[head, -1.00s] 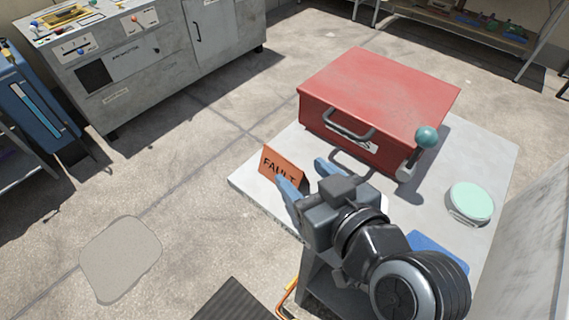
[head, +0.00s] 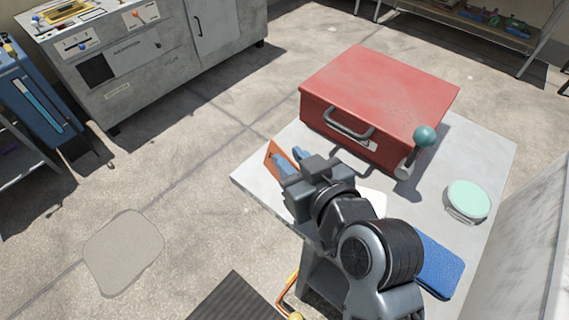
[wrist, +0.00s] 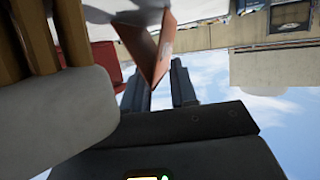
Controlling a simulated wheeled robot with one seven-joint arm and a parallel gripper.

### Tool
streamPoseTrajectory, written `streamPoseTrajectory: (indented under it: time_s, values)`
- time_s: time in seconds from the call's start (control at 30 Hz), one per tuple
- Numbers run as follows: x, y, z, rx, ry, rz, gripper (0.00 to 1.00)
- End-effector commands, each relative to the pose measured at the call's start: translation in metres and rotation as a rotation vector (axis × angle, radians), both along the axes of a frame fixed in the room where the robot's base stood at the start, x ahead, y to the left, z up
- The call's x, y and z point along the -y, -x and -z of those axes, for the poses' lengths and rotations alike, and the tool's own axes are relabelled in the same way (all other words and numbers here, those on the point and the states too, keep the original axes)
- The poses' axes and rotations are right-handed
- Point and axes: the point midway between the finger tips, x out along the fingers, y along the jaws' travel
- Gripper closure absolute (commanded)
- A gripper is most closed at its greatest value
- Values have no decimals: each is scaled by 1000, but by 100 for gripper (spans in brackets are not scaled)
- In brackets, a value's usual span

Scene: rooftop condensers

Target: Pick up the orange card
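The orange card (head: 272,157) stands near the left corner of the pale table (head: 253,183). My gripper covers part of it, and its lettering is hidden now. In the wrist view the card (wrist: 152,50) shows as a folded orange wedge, in line with the gap between my fingers. My gripper (head: 288,160) is at the card, with its blue fingers apart. The fingers also show apart in the wrist view (wrist: 158,88). I cannot tell whether either finger touches the card.
A red case (head: 375,100) with a grey handle stands behind the card. A lever with a teal knob (head: 424,136), a mint round-topped item (head: 467,200) and a blue pad (head: 440,266) are to the right. Grey cabinets (head: 150,60) stand at the back left.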

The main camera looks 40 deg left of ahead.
Motion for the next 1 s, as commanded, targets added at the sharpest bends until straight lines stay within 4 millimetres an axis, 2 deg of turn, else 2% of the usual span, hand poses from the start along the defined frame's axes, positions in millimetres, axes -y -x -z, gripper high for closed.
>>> streamPoseTrajectory:
  time_s: [0.03,0.27,0.67,0.83,0.97,1.0]
  values:
    - [0,0,0,0,1,0,79]
    - [0,0,0,0,1,0,100]
    - [0,0,-3,1,0,0,100]
    - [0,0,-19,5,0,-2,100]
    - [0,-1,-43,8,-2,-1,100]
    - [7,-2,-45,3,-2,4,100]
